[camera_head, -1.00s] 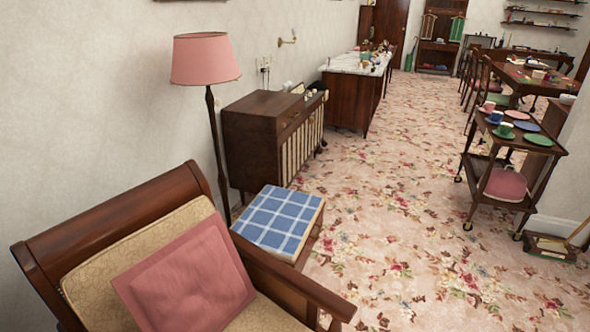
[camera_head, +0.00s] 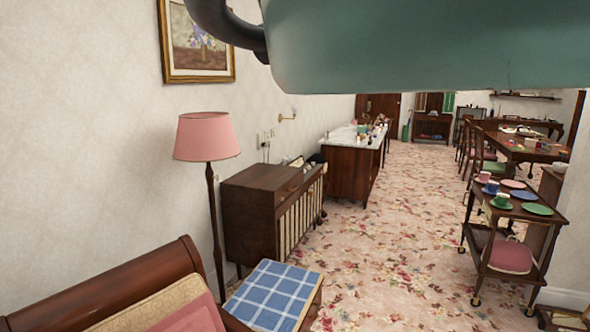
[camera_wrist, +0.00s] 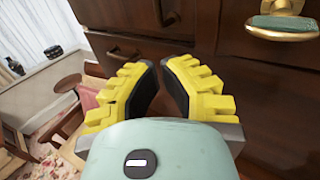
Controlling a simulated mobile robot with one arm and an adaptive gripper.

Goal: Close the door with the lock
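In the wrist view, a dark wooden furniture front (camera_wrist: 225,50) fills the middle and right. It has drawer-like panels and small dark metal fittings, one of them a fitting (camera_wrist: 168,12) at the top. A brass handle with a green grip (camera_wrist: 285,22) is at the upper right. I cannot tell which panel is the door with the lock, or whether it stands open. My gripper (camera_wrist: 160,62), with yellow and black fingers, points at this front. A narrow gap shows between the fingertips, with nothing held. The head view does not show the gripper.
The head view shows a chair (camera_head: 120,285), a stool with a blue checked top (camera_head: 268,298), a lamp (camera_head: 207,137), a cabinet (camera_head: 250,215) and a trolley with cups (camera_head: 505,240). The flowered carpet (camera_head: 400,240) between cabinet and trolley is clear.

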